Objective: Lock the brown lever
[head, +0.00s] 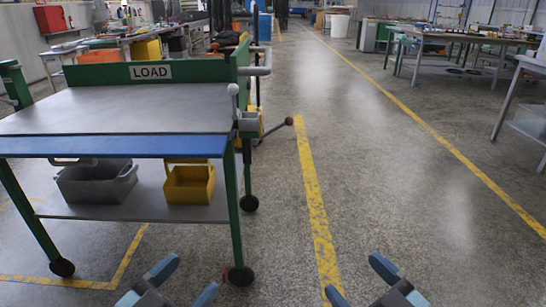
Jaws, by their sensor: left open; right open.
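A lever (276,128) with a dark brownish round knob sticks out to the right from the side of the green-framed cart (150,98) in the head view. It slopes up slightly toward its knob. A second, upright lever with a pale knob (233,89) stands at the cart's near right corner. My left gripper (185,281) is at the bottom edge, open and empty, in front of the cart. My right gripper (358,280) is at the bottom right of centre, open and empty over the floor. Both are apart from the levers.
The cart carries a LOAD sign (151,72), with a grey bin (96,187) and a yellow bin (190,186) on its lower shelf. A caster (240,276) stands near my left gripper. Floor right of the yellow line (316,205) is clear; workbenches (465,42) stand far right.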

